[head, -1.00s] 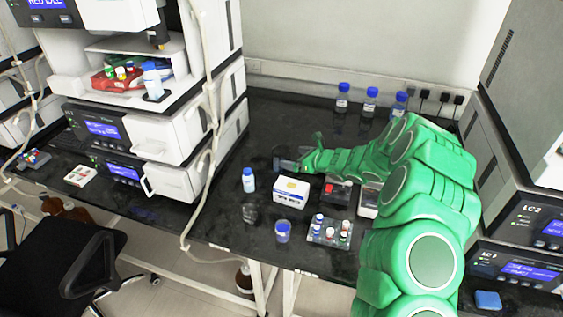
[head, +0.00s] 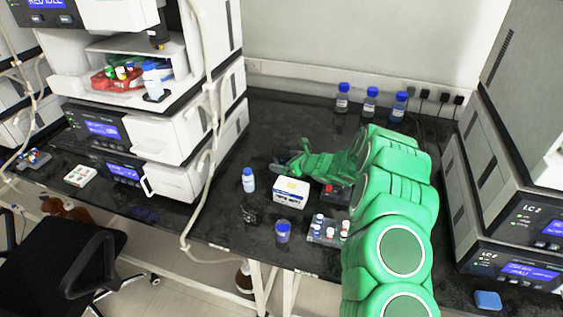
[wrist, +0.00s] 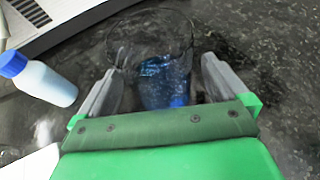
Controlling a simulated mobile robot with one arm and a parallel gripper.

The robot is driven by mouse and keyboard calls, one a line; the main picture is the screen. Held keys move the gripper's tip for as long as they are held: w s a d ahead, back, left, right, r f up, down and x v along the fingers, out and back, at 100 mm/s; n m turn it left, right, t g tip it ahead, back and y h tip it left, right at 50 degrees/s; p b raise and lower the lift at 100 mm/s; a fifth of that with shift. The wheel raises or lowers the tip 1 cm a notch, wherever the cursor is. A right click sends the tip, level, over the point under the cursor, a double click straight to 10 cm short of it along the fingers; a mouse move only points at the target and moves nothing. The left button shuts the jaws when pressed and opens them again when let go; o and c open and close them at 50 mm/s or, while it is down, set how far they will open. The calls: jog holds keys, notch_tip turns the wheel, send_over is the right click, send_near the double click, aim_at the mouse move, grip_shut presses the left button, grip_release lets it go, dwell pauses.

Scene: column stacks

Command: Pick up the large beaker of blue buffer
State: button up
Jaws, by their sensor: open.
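A large clear beaker with blue liquid (wrist: 164,82) stands upright on the dark bench in the wrist view. My gripper (wrist: 164,66) is open, with one grey finger on each side of the beaker. Whether either finger touches the glass cannot be told. In the head view my gripper (head: 284,160) is low over the bench, behind the white carton, and points left. The large beaker cannot be made out clearly there.
A blue-capped bottle (head: 248,180) stands left of the gripper, also in the wrist view (wrist: 40,78). The white carton (head: 291,192), a small blue beaker (head: 283,232), an empty beaker (head: 250,214) and a vial rack (head: 326,231) stand nearer. Instruments flank the bench.

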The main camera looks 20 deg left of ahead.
aim_at(281, 154)
jog(key=shift+x, duration=0.95)
jog(key=c, duration=1.1)
jog(key=shift+r, duration=0.3)
jog(key=shift+r, duration=1.4)
jog(key=shift+s+d+r, duration=1.05)
jog(key=shift+s+r, duration=0.55)
jog(key=shift+s, duration=0.4)
jog(key=shift+s+d+r, duration=1.1)
jog(key=shift+s+r, duration=0.5)
jog(key=shift+s, duration=0.4)
jog(key=shift+s+d+r, duration=1.05)
jog(key=shift+s+r, duration=0.55)
jog(key=shift+s, duration=0.4)
